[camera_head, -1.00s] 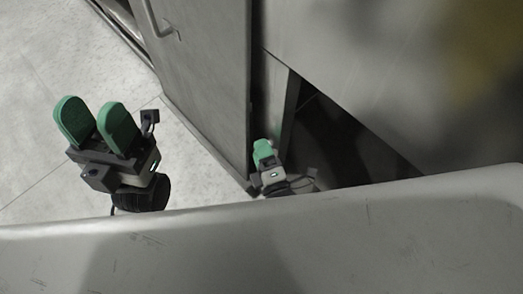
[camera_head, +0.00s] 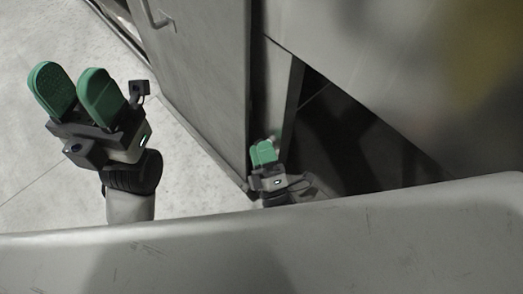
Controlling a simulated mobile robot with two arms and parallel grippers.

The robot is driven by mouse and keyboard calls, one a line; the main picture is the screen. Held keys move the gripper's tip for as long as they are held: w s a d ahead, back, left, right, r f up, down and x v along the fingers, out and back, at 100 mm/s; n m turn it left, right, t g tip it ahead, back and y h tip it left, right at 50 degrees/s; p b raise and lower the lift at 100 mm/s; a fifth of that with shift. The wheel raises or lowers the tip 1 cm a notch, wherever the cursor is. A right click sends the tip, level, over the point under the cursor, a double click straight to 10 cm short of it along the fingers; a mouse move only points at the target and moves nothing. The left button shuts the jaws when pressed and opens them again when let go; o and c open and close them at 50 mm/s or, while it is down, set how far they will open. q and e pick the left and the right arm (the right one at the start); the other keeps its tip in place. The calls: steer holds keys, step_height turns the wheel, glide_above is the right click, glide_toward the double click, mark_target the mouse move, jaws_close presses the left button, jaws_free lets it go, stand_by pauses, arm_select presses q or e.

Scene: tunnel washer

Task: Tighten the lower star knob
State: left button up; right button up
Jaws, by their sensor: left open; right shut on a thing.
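My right gripper (camera_head: 264,152) is small and low in the head view, at the narrow gap beside the grey door panel. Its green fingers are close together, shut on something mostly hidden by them. A small pale piece (camera_head: 274,139) shows just past the fingertips; it is too small to make out as the lower star knob, though that is the likely thing held. My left gripper (camera_head: 75,83) is at the left, high over the floor. Its two green fingers are apart, with nothing between them, well away from the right gripper.
A grey metal door panel (camera_head: 205,80) with a bar handle (camera_head: 156,14) stands at the upper middle. A large metal panel (camera_head: 390,70) slopes over a dark opening (camera_head: 350,140) at the right. Bare pale floor (camera_head: 40,150) lies at the left. A pale scuffed surface fills the bottom.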

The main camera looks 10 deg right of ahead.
steer(key=o, duration=0.9)
